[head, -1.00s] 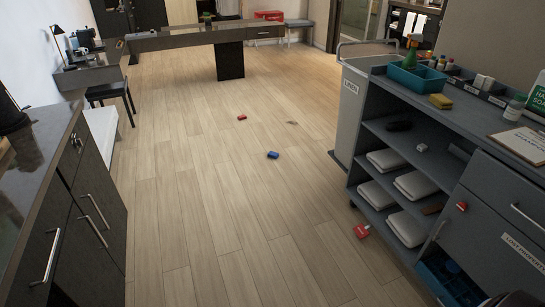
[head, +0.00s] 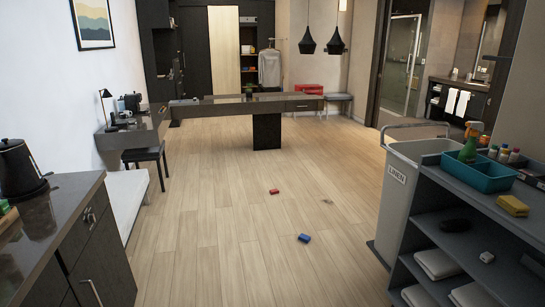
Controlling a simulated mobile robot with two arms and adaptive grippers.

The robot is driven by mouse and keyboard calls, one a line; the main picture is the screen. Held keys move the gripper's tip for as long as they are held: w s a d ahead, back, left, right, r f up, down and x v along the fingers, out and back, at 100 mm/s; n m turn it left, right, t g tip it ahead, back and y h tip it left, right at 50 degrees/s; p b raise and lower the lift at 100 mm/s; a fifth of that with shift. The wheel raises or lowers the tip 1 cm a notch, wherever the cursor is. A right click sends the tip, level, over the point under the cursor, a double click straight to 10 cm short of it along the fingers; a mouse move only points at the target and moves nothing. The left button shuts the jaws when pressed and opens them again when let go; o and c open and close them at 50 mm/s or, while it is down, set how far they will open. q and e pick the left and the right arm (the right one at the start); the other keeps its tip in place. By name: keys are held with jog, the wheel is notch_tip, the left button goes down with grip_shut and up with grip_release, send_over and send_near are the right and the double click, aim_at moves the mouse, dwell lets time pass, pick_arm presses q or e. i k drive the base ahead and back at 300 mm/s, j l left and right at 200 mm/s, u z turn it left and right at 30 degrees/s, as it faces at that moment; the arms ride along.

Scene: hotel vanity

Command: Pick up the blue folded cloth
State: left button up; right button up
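A small blue item (head: 304,238) lies on the wooden floor in the middle of the head view, left of the housekeeping cart. It looks like the blue folded cloth, but it is too small to be sure. It lies apart from a small red item (head: 274,191) further back on the floor. Neither of my grippers shows in the head view, and nothing touches the blue item.
The grey cart (head: 455,225) with a teal caddy (head: 478,175) and white folded linens stands at the right. A dark cabinet (head: 88,262) with a kettle (head: 18,168) is at the left. A long desk (head: 225,112) crosses the back. The floor between is mostly clear.

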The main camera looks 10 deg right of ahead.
aim_at(305, 237)
jog(key=i+l+z, duration=0.1)
jog(key=i+z, duration=0.4)
jog(key=i, duration=1.5)
